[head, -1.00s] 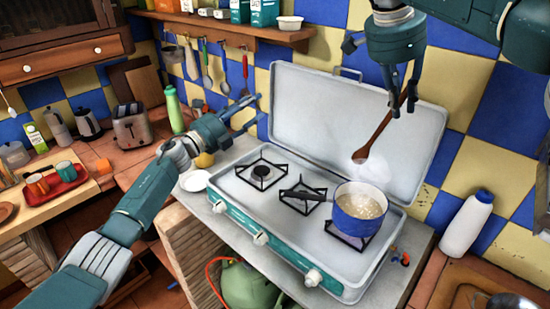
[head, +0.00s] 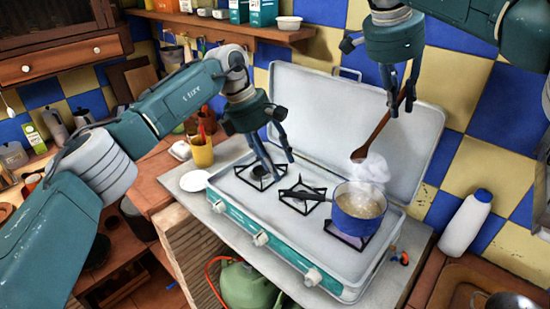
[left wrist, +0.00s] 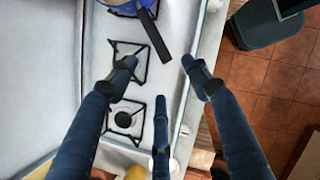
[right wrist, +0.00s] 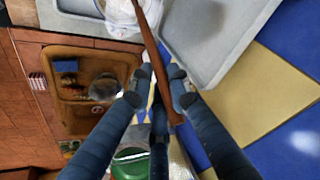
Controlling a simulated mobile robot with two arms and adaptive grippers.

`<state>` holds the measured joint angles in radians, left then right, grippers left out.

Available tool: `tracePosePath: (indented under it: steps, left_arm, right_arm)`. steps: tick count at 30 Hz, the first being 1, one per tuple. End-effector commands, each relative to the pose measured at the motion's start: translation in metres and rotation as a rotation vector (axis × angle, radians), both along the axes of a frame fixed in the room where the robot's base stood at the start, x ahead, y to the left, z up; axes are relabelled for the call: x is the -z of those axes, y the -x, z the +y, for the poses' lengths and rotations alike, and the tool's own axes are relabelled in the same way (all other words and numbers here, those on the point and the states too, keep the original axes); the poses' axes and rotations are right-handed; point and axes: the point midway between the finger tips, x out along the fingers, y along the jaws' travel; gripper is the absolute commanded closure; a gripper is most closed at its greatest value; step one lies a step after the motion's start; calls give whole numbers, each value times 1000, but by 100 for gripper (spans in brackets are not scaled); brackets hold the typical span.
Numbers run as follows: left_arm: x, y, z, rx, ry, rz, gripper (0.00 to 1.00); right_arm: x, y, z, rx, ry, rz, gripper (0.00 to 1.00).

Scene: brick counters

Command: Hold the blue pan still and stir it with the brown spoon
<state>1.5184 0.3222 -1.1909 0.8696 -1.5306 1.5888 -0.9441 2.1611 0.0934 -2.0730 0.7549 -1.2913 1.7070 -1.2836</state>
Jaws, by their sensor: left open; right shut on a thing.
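The blue pan (head: 359,210) sits on the right burner of the camp stove, with steam above it and pale liquid inside. Its dark handle (head: 303,194) points left. In the left wrist view the pan (left wrist: 147,22) is at the top edge. My left gripper (head: 275,170) is open and empty above the left burner, left of the handle's end. My right gripper (head: 399,106) is shut on the brown spoon (head: 374,136), whose bowl hangs above the pan. The spoon's shaft (right wrist: 152,50) also shows between the fingers in the right wrist view.
The open stove lid (head: 325,115) stands behind the burners. A yellow cup (head: 201,150) and a white saucer (head: 194,180) are left of the stove. A white bottle (head: 465,222) stands at right.

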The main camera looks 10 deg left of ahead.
Motion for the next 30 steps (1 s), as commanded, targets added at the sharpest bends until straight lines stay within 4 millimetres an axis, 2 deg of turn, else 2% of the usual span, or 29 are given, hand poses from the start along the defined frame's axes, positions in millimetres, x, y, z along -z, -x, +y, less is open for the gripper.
tracePosePath:
  steps: [9, 15, 21, 30]
  left_arm:
    - [57, -1, -24, 0, 4, 4, 51]
    - [84, -2, -36, -1, 5, 3, 51]
    - [98, -3, -42, -1, 5, 2, 51]
    - [100, -3, -43, -1, 6, 1, 51]
  right_arm:
    - [0, 0, 0, 0, 0, 0, 100]
    - [0, 0, 0, 0, 0, 0, 100]
    - [0, 0, 0, 0, 0, 0, 100]
    - [0, 0, 0, 0, 0, 0, 100]
